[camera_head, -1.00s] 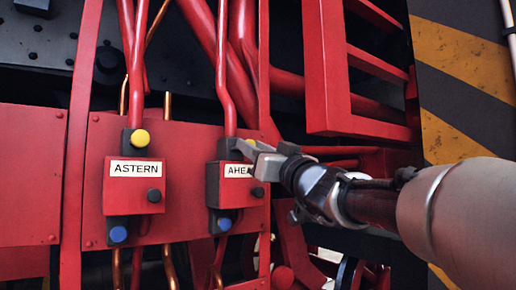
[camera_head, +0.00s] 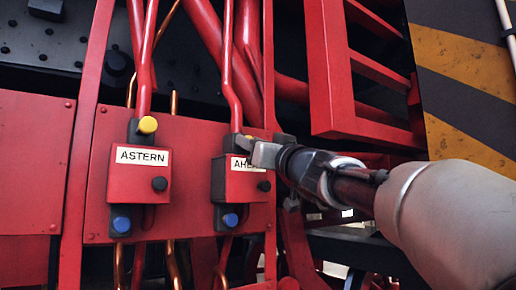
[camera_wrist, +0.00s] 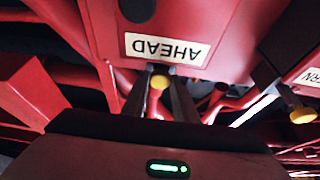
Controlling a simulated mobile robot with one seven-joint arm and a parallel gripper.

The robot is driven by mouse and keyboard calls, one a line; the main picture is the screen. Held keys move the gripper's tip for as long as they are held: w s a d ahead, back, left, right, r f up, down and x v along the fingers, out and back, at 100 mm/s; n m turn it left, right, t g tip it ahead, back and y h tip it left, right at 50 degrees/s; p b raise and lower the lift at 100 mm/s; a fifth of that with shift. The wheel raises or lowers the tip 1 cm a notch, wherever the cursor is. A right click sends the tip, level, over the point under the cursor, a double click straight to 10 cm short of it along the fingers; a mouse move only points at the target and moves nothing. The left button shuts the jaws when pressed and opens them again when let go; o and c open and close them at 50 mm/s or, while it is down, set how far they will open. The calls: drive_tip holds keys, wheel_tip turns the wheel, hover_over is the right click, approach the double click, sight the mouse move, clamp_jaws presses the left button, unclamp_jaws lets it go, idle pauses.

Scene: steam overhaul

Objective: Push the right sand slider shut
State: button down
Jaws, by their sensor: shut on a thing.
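The right slider is a red box (camera_head: 240,186) with a white "AHEAD" label, partly covered by my gripper. It sits on a dark backing, with a black knob (camera_head: 264,186) on its right and a blue button (camera_head: 230,220) below. My gripper (camera_head: 258,151) is at the top of this box. In the wrist view the label reads upside down on the red box (camera_wrist: 175,20). The two dark fingers lie on either side of a yellow knob (camera_wrist: 159,82) just beyond the label edge, and are shut on it. Contact between fingers and box cannot be told.
A similar red box (camera_head: 140,178) labelled "ASTERN" is to the left, with a yellow knob (camera_head: 147,125) above and a blue button below. Red pipes run above both. A red ladder-like frame (camera_head: 330,70) and a striped panel (camera_head: 465,60) stand to the right.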

drive_tip(key=c, duration=1.9)
unclamp_jaws()
drive_tip(key=shift+r, duration=0.15)
drive_tip(key=o, duration=0.5)
drive_tip(key=shift+w+a, duration=0.15)
drive_tip(key=shift+c, duration=0.2)
drive_tip(key=shift+f, duration=0.2)
drive_tip(key=b+v, duration=0.7)
drive_tip(key=v, duration=1)
drive_tip(key=shift+s, duration=0.25)
